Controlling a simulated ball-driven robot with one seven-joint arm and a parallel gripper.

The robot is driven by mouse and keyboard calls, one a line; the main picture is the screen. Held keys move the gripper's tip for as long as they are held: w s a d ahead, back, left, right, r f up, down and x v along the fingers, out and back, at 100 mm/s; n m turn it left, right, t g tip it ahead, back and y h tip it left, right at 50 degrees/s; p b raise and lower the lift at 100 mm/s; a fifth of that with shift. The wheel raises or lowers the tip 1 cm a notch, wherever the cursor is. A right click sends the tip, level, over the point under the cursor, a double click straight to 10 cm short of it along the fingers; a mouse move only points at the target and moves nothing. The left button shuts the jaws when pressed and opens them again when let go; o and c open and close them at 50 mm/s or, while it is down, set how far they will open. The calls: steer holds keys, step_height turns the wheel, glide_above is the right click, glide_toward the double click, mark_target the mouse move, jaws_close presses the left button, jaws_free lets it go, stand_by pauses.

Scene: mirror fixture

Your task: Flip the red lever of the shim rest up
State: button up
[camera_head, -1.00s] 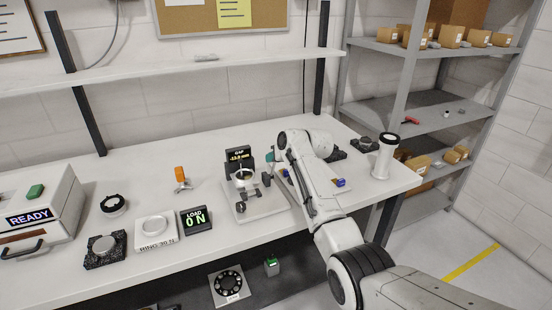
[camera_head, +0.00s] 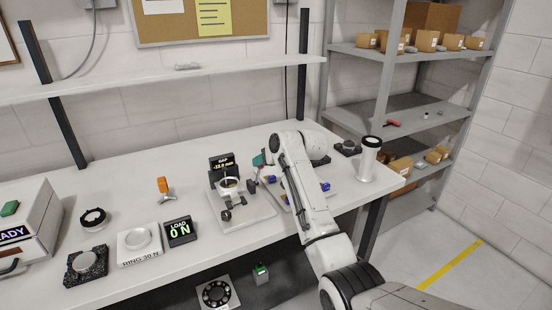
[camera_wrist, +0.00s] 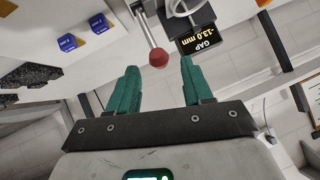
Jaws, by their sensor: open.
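The red lever shows in the wrist view as a thin metal rod with a red ball knob (camera_wrist: 158,58) at its end. My gripper (camera_wrist: 159,67) is open, with green fingers. The fixture with the GAP display (camera_wrist: 201,41), reading -13.0 mm, lies just beyond the right finger. In the head view the fixture's pale base plate (camera_head: 250,214) is on the bench, and my gripper (camera_head: 259,160) is beside it, partly hidden by my arm.
Blue blocks (camera_wrist: 68,42) lie left of the lever in the wrist view. A white cylinder (camera_head: 368,162) stands right of my arm.

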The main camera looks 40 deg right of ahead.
steer(key=v, duration=0.6)
steer(key=shift+s+r+b, duration=0.2)
steer(key=shift+b, duration=0.1)
steer(key=shift+f, duration=0.1)
